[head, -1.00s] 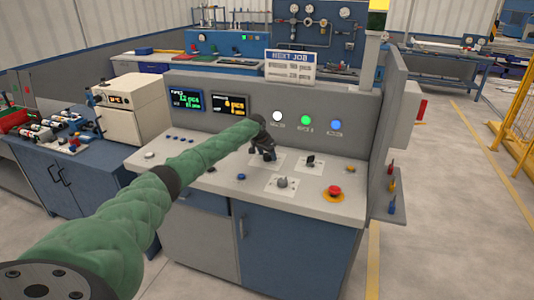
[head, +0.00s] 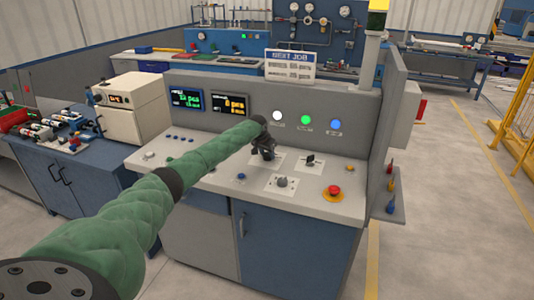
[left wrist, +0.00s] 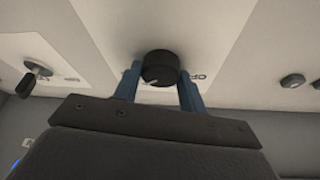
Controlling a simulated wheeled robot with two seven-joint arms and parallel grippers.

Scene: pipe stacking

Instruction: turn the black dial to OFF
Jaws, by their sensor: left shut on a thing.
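The black dial (left wrist: 160,68) is a short round knob on a pale label plate in the left wrist view. A light pointer line on it points down and slightly left there. Part of a printed label starting with "OF" shows beside the right finger. My left gripper (left wrist: 158,88) has its two blue fingers on either side of the dial and is shut on it. In the head view my left gripper (head: 266,153) is at the console top and hides the dial. My right gripper is not in view.
On the console top (head: 225,185), a grey knob (head: 282,182), a small black switch (head: 310,160) and a red mushroom button (head: 334,191) stand near the gripper. The upright panel behind carries two screens and white, green (head: 306,120) and blue lamps.

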